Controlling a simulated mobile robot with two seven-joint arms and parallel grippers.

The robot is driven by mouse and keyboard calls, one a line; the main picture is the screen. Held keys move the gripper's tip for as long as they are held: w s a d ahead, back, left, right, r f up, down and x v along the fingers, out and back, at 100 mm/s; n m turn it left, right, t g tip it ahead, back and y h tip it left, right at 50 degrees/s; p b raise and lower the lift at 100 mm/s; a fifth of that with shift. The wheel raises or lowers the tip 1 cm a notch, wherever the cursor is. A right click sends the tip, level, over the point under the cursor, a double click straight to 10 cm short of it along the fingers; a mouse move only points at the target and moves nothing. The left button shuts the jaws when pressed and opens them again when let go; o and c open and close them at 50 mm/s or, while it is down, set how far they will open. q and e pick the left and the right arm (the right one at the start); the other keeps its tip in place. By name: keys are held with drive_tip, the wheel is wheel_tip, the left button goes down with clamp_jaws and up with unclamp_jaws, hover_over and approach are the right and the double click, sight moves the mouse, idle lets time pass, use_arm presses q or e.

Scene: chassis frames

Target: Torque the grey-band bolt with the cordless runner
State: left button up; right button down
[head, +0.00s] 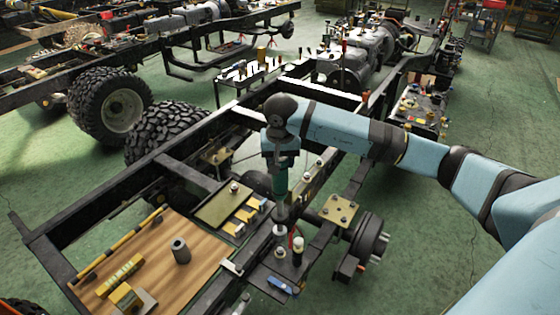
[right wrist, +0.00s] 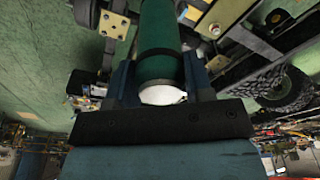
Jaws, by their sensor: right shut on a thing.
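My right arm comes in from the right in the head view. Its gripper (head: 283,160) points down and is shut on the green cordless runner (head: 280,184). The runner is upright, its dark nose pointing down at the small dark plate (head: 262,272) on the frame rail. The runner also fills the upper middle of the right wrist view (right wrist: 160,35), between the jaws. Several bolts stand on the plate near the nose, one pale with a red part (head: 298,243). I cannot tell which bolt has the grey band, or whether the nose touches one. My left gripper is not in view.
A green tray (head: 222,204) lies beside the runner. A brass-coloured plate (head: 340,210) and hub (head: 368,240) are to the right.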

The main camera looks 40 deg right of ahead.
sight(280, 190)
drive_tip(key=shift+w+f+b, duration=0.1)
drive_tip(key=shift+f+b, duration=1.35)
drive_tip(key=shift+f, duration=1.85)
drive_tip(key=shift+f+b, duration=0.35)
drive_tip(key=shift+b, duration=0.55)
drive_tip(key=shift+f+b, duration=1.65)
drive_tip(key=shift+f, duration=0.05)
idle(0.7)
drive_tip(key=shift+s+f+b, duration=0.2)
drive_tip(key=shift+b, duration=0.15)
idle(1.0)
